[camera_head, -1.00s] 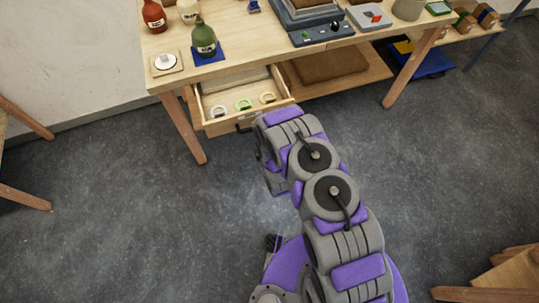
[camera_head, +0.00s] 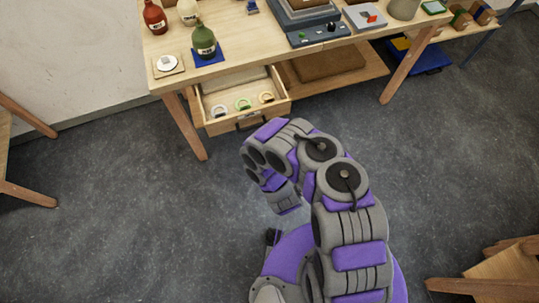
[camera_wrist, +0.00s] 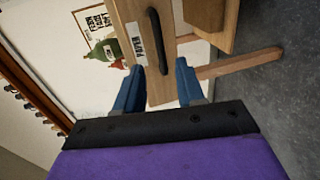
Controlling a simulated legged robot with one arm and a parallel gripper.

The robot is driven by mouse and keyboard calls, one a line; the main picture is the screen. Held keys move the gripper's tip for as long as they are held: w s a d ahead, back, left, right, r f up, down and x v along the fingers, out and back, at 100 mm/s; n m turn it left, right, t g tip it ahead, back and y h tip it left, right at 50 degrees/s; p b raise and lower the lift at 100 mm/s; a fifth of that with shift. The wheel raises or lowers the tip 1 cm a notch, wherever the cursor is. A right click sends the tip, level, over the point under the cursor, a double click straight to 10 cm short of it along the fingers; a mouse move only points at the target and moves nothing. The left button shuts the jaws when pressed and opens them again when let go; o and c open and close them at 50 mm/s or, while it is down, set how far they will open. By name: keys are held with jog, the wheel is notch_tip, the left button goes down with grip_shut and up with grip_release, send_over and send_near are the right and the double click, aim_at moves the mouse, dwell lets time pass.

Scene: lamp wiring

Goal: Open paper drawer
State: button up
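The paper drawer (camera_head: 222,127) is pulled out under the left part of the workbench, with several ring-shaped coils and a flat stack inside. Its dark handle (camera_head: 250,121) is on the front. In the wrist view the drawer front (camera_wrist: 160,89) shows a white "PAPER" label (camera_wrist: 137,43) and the dark bar handle (camera_wrist: 154,40). My gripper (camera_wrist: 159,66) is open and empty, its two blue fingers apart. The handle lies beyond the fingertips, not between them. In the head view my arm hides the fingers.
The workbench (camera_head: 235,68) holds bottles, a white button on a wooden base (camera_head: 167,63) and a dark device (camera_head: 320,34). Its legs (camera_head: 185,128) flank the drawer area. Wooden furniture stands at the left and lower right.

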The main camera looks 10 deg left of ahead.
jog(key=shift+p+v, duration=0.45)
jog(key=shift+v, duration=1.15)
